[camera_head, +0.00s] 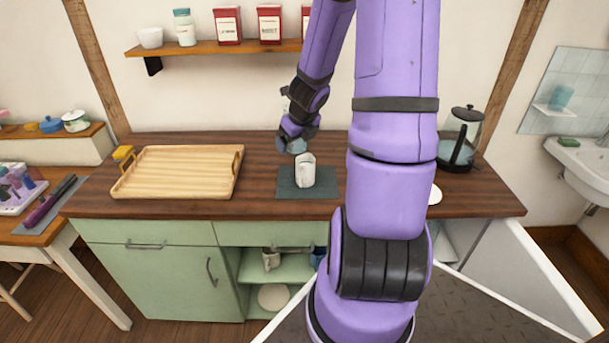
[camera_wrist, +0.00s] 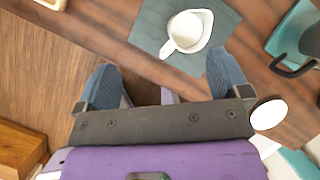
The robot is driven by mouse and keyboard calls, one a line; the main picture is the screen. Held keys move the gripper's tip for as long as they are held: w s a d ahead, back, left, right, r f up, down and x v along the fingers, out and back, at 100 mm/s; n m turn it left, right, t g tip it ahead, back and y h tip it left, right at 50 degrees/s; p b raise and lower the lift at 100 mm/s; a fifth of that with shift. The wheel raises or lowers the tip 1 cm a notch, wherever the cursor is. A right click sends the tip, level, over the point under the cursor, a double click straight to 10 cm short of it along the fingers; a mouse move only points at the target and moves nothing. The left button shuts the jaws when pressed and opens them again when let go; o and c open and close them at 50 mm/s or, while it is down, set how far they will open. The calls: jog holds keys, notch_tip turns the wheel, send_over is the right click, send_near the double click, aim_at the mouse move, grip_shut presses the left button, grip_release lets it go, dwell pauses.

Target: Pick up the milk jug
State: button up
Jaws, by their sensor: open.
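The white milk jug (camera_head: 304,172) stands upright on a dark grey mat (camera_head: 288,193) on the wooden counter. My gripper (camera_head: 296,143) is above and just behind the jug in the head view. In the wrist view my gripper (camera_wrist: 162,62) has its two blue fingers spread wide. The jug lies beyond the fingertips, nearer the right finger, and nothing is between them.
A wooden tray (camera_head: 175,172) lies left on the counter (camera_head: 262,205). A glass kettle (camera_head: 460,140) with a black handle stands right. A white round dish (camera_head: 435,193) is partly hidden by my arm. A shelf (camera_head: 215,48) with tins hangs above. A cabinet door (camera_head: 530,275) stands open.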

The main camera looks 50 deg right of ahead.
aim_at(305, 163)
jog(key=d+f+m, duration=0.1)
jog(key=d+f, duration=0.1)
jog(key=f, duration=0.2)
jog(key=d+f+m, duration=0.1)
jog(key=f, duration=0.3)
jog(key=w+d+f+m, duration=0.1)
jog(key=d+f, duration=0.1)
jog(key=f, duration=0.1)
jog(key=shift+d+f+m+g, duration=0.3)
jog(key=shift+f+m+g, duration=0.1)
jog(key=shift+x, duration=0.85)
jog(key=c, duration=1.2)
jog(key=shift+r, duration=0.2)
